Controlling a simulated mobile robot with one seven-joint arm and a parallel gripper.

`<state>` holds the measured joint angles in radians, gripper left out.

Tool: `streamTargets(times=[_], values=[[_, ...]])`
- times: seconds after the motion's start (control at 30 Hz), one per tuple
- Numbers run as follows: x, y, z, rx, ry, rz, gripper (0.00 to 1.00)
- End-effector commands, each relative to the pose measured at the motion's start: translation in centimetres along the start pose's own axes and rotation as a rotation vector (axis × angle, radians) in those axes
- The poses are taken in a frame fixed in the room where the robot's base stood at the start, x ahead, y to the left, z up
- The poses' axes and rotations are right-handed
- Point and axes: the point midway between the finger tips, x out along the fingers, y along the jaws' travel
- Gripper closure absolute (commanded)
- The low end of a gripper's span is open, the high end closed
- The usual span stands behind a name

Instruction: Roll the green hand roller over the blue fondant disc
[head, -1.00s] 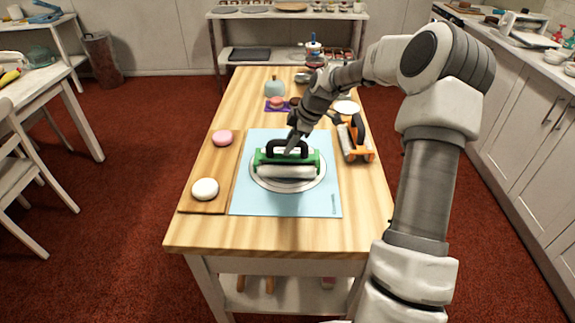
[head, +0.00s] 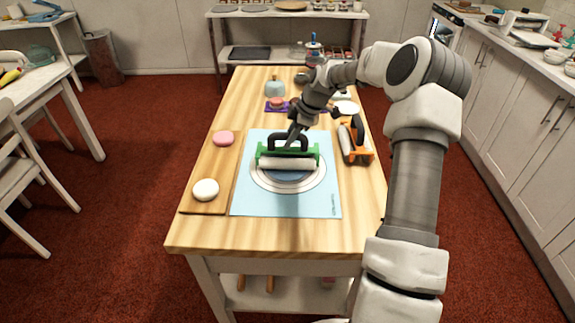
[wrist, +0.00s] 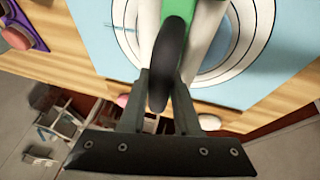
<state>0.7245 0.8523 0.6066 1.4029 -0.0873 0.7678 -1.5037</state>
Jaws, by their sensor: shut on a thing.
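The green hand roller (head: 288,160), with a white cylinder and a black handle, lies across the far part of the blue fondant disc (head: 290,176). The disc shows just in front of the roller, inside white rings on a light blue mat (head: 280,205). The roller hides the disc's far part. My gripper (head: 295,136) is shut on the roller's black handle from above. In the wrist view the handle (wrist: 168,62) sits between my fingers, with the rings of the mat beyond it.
A wooden board (head: 212,172) with a pink piece (head: 223,138) and a white piece (head: 206,189) lies left of the mat. An orange roller (head: 356,142) stands close on the right. The mat's near part is clear.

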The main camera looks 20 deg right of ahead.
Motion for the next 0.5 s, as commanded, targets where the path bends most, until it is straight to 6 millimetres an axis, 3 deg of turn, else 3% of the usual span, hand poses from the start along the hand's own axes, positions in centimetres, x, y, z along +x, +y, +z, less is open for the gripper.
streamTargets(times=[0.2, 0.5], values=[[0.5, 1.3, 0.3, 0.001, -0.003, -0.006, 1.00], [0.5, 1.4, 0.3, 0.001, -0.003, -0.004, 1.00]])
